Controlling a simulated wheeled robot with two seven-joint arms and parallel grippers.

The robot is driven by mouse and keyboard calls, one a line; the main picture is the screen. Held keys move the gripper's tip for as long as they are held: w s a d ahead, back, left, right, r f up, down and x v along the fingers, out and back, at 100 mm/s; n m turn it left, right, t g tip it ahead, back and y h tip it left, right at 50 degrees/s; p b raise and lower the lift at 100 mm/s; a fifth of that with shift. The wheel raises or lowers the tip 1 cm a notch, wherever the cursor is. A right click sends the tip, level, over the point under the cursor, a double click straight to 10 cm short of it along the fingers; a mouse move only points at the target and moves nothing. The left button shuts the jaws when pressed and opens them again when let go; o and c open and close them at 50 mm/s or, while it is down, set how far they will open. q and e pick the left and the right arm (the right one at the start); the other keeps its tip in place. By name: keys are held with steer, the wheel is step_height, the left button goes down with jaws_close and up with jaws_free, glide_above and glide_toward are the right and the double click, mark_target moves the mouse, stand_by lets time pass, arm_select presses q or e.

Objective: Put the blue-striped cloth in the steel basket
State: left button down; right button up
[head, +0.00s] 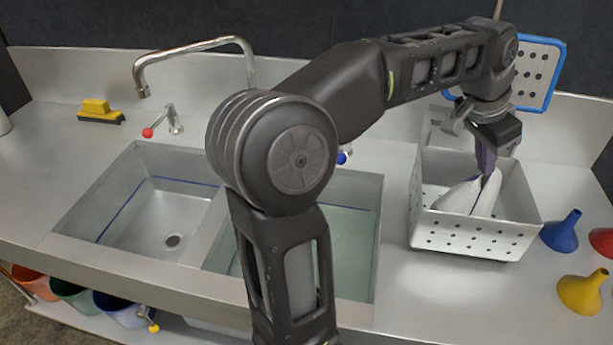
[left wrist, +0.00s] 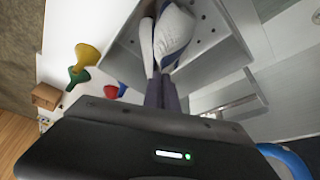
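The cloth (head: 458,198) is pale, almost white. It hangs in folds inside the steel basket (head: 472,238), a perforated box on the right of the counter. My left gripper (head: 487,172) points down into the basket, its dark fingers close together on the top of the cloth. In the left wrist view the fingers (left wrist: 161,92) meet the cloth (left wrist: 175,35), which spreads to both sides of them, and the basket's perforated wall (left wrist: 212,25) surrounds it. My right gripper is not in view.
Blue (head: 562,232), yellow (head: 583,292) and red (head: 602,242) funnels stand right of the basket. A blue-framed perforated panel (head: 550,88) stands behind it. A double sink (head: 165,225) is to the left, with a yellow sponge-like brush (head: 97,108) beyond. My arm crosses above the sink.

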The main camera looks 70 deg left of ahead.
arm_select(q)
steer(key=f+b, duration=0.2)
steer(key=f, duration=0.1)
steer(key=f+b, duration=0.3)
steer(key=f, duration=0.1)
steer(key=f+b, duration=0.2)
steer(key=f, duration=0.1)
steer(key=shift+w+d+f+b, duration=0.25)
steer(key=shift+b, duration=0.05)
steer(key=c, duration=1)
jaws_free()
steer(key=shift+o, duration=0.5)
steer(key=o, duration=0.6)
